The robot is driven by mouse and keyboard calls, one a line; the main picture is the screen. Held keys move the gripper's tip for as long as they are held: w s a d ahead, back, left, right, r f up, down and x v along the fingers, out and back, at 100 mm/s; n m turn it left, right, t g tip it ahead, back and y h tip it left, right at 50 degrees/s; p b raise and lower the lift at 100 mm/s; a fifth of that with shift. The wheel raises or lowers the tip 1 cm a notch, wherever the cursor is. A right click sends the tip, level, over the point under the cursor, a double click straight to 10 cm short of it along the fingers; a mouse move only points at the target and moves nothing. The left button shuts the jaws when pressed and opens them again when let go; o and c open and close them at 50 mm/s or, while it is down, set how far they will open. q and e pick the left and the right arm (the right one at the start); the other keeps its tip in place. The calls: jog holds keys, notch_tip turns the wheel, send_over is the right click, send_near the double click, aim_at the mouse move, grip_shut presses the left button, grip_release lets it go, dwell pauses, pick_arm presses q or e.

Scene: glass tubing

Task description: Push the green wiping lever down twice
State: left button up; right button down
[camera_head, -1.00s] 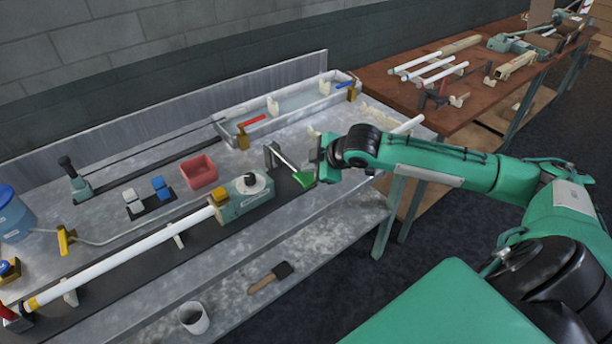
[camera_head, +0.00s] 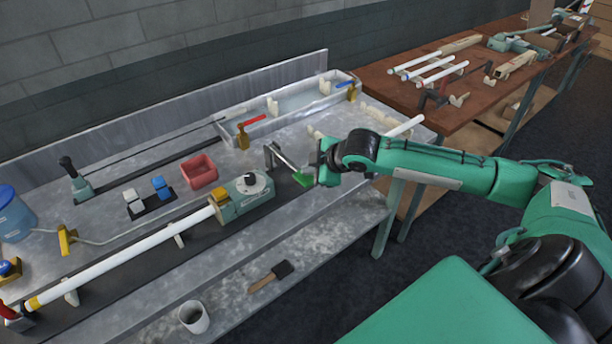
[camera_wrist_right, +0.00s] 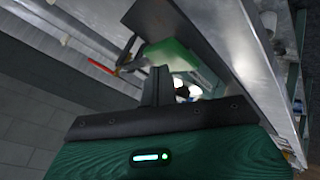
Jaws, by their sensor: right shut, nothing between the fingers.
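The green wiping lever (camera_head: 302,179) is a flat green paddle on a pale arm, hinged at a grey bracket (camera_head: 270,156) on the metal bench. In the right wrist view the green paddle (camera_wrist_right: 172,52) shows just beyond my fingertips. My right gripper (camera_head: 318,174) is shut and empty, right beside the paddle's right end; I cannot tell whether they touch. In the right wrist view its closed fingers (camera_wrist_right: 157,80) point toward the paddle. My left gripper is not in view.
A teal fixture (camera_head: 246,192) with a long white tube (camera_head: 125,258) sits left of the lever. A red bin (camera_head: 199,171) stands behind it. A long trough (camera_head: 290,105) lies at the back. A brush (camera_head: 270,277) and a cup (camera_head: 194,317) rest on the lower shelf.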

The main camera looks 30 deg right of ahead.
aim_at(310, 181)
jog(key=shift+f+b, duration=0.6)
jog(key=shift+f, duration=1.6)
dwell(1.5)
dwell(0.5)
jog(key=shift+r+p, duration=2.75)
jog(key=shift+p, duration=0.1)
notch_tip(310, 181, up, 5)
jog(key=p, duration=0.5)
jog(key=shift+r, duration=0.1)
